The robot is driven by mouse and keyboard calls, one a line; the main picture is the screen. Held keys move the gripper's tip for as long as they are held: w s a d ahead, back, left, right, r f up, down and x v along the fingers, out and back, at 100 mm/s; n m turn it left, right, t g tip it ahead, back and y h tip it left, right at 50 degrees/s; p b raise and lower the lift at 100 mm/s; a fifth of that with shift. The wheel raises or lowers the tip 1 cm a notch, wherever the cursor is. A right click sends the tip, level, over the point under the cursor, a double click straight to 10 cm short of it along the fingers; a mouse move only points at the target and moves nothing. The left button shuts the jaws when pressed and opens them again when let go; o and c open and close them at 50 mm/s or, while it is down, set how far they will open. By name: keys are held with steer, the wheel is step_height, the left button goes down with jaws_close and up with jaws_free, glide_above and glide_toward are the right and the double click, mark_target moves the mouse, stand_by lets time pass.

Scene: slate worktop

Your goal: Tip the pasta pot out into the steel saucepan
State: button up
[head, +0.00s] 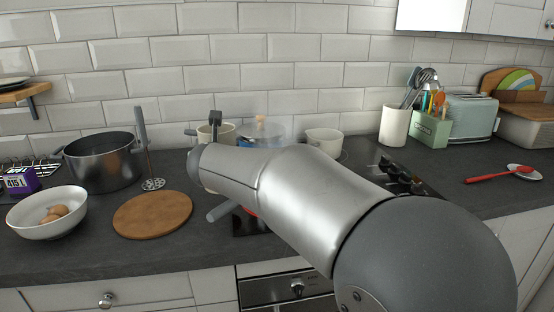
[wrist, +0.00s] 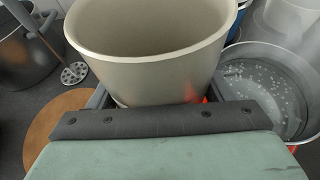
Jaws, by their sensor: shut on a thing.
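The pasta pot, a beige pot (wrist: 150,75), fills the upper middle of the wrist view, with its plain inner wall showing and its bottom out of sight. My gripper (wrist: 160,100) is shut on it, with a dark finger showing at each side. The steel saucepan (wrist: 302,130) is to the right of the pot in the wrist view. It holds bubbly liquid, and a red glow shows beside it. My arm hides most of it in the head view.
A dark stockpot (head: 103,165), a masher (head: 146,155), a round board (head: 153,214) and a bowl of eggs (head: 47,215) stand at left. A cream pot (head: 323,145) and a utensil jar (head: 394,126) stand behind, right.

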mark_target(231, 137)
steer(key=shift+r, duration=0.2)
steer(key=shift+w+d+r+m+g+y+p, duration=0.15)
steer(key=shift+d+r+m+y+p, duration=0.15)
steer(key=shift+r+m+y+p, duration=0.35)
steer(key=shift+s+d+r+m+g+y+p, duration=0.2)
steer(key=shift+r+m+p, duration=0.25)
steer(key=shift+m+p, duration=0.4)
steer(key=r+m+y+p, duration=0.1)
steer(key=p, duration=0.1)
steer(key=d+r+m+y+p, duration=0.1)
steer(key=p, duration=0.2)
steer(key=shift+w+d+r+g, duration=0.25)
steer(key=shift+w+d, duration=0.05)
steer(key=shift+w, duration=0.1)
step_height(231, 137, up, 3)
steer(key=m+p, duration=0.1)
steer(key=p, duration=0.2)
steer(key=m+y+p, duration=0.1)
steer(key=p, duration=0.1)
steer(key=shift+a+f+y+p, duration=0.15)
steer(key=shift+f+y+p, duration=0.1)
steer(key=shift+p, duration=0.15)
steer(key=shift+r+m+p, duration=0.4)
steer(key=shift+m+p, duration=0.1)
steer(key=shift+p, duration=0.45)
steer(key=shift+f+y, duration=0.1)
steer(key=shift+y, duration=0.2)
steer(key=shift+r+m+y+p, duration=0.5)
steer(key=shift+r+m+p, duration=0.4)
steer(key=shift+p, duration=1.4)
